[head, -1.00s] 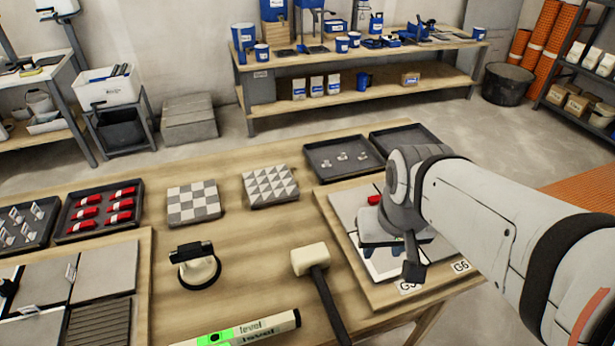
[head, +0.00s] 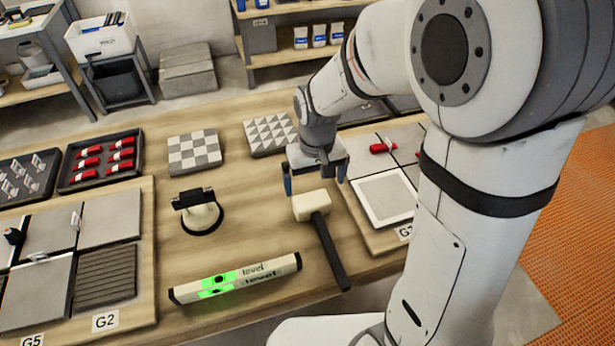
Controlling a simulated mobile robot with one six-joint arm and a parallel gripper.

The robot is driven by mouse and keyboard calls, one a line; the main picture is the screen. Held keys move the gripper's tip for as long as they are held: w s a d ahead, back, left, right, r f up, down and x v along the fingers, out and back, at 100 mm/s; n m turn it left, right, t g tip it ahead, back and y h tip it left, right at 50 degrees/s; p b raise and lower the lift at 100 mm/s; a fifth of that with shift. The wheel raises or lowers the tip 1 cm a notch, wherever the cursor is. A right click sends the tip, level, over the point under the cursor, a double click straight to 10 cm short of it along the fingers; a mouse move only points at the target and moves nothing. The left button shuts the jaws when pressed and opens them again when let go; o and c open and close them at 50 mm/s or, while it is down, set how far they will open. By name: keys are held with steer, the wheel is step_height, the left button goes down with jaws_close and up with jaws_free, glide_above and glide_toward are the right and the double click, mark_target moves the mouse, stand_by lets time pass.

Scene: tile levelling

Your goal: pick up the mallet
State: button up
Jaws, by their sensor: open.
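The mallet (head: 311,205) lies on the wooden table, with a pale cream block head and a dark handle (head: 331,254) that points toward the near edge. My gripper (head: 315,186) hangs over the table just above and behind the mallet head. Its two blue-tipped fingers are apart, with nothing seen between them. The fingers appear to be above the head, but whether they touch it cannot be told. The mallet is almost fully visible.
A level (head: 236,279) lies in front left of the mallet. A suction cup lifter (head: 200,212) stands to the left. A board with tiles and a red wedge (head: 383,148) is close on the right. Patterned tile samples (head: 195,151) lie behind.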

mark_target(313, 202)
steer(key=shift+w+a+f, duration=0.2)
steer(key=shift+a+f, duration=0.35)
steer(key=shift+f, duration=0.3)
steer(key=f, duration=0.7)
steer(key=shift+s+d+f, duration=0.15)
steer(key=shift+d+f, duration=0.05)
steer(key=shift+d, duration=0.15)
steer(key=shift+c, duration=0.6)
steer(key=c, duration=1.2)
